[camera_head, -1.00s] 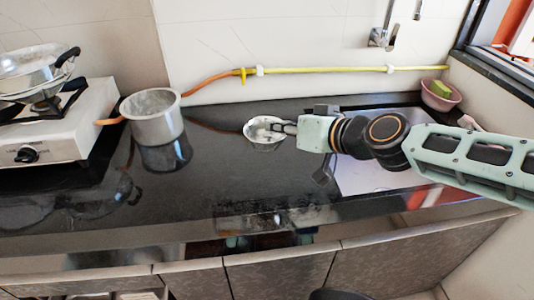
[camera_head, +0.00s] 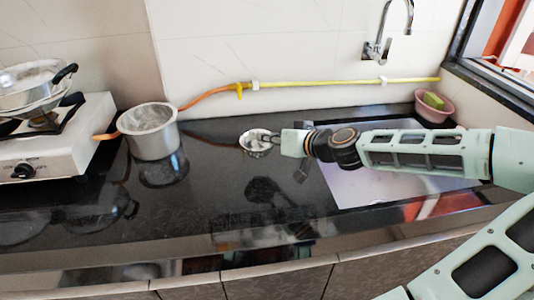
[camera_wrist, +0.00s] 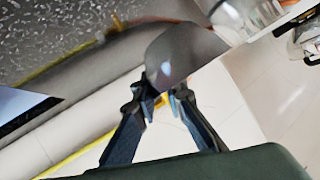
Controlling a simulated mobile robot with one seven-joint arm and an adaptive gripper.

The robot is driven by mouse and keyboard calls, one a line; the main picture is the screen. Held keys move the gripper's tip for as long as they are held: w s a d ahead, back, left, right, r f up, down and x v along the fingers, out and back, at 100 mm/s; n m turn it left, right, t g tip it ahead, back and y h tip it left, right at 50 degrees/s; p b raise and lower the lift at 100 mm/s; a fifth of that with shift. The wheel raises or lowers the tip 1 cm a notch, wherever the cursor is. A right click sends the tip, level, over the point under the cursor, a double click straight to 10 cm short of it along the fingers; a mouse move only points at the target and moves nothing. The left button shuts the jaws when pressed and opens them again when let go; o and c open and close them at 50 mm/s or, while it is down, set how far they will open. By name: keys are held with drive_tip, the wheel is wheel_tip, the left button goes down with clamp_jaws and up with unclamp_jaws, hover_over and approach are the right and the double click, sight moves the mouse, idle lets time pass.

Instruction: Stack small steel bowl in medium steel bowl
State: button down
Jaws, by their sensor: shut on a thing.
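A small steel bowl (camera_head: 256,143) is at my gripper (camera_head: 277,138) in the head view. My gripper is shut on its rim from the right. In the wrist view the fingers of my gripper (camera_wrist: 163,92) close on the bowl's thin grey wall (camera_wrist: 186,52). A dark reflection lies on the counter well below the bowl, so it looks raised. A larger cylindrical steel vessel (camera_head: 154,142) stands upright on the counter to the left, apart from the bowl. I cannot tell whether it is the medium steel bowl. Its inside bottom is only partly visible.
A white stove (camera_head: 55,150) with a steel pan (camera_head: 30,90) stands at far left. An orange and yellow hose (camera_head: 300,84) runs along the wall. A sink (camera_head: 365,185) lies under my arm, with a pink bowl (camera_head: 434,112) behind. The black counter (camera_head: 215,190) is clear in the middle.

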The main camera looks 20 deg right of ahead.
sight(267, 159)
drive_tip(key=shift+w+d+f, duration=0.2)
drive_tip(key=shift+w+f, duration=0.7)
drive_tip(key=shift+f, duration=0.25)
drive_tip(key=shift+w+d+f+b, duration=0.15)
drive_tip(key=shift+f+b, duration=0.25)
drive_tip(key=shift+f, duration=0.5)
drive_tip(key=shift+w+a+f+b, duration=0.1)
drive_tip(key=shift+f+b, duration=0.3)
drive_tip(key=shift+f, duration=0.45)
drive_tip(key=shift+f, duration=0.2)
drive_tip(key=c, duration=2)
unclamp_jaws()
drive_tip(key=shift+r, duration=0.1)
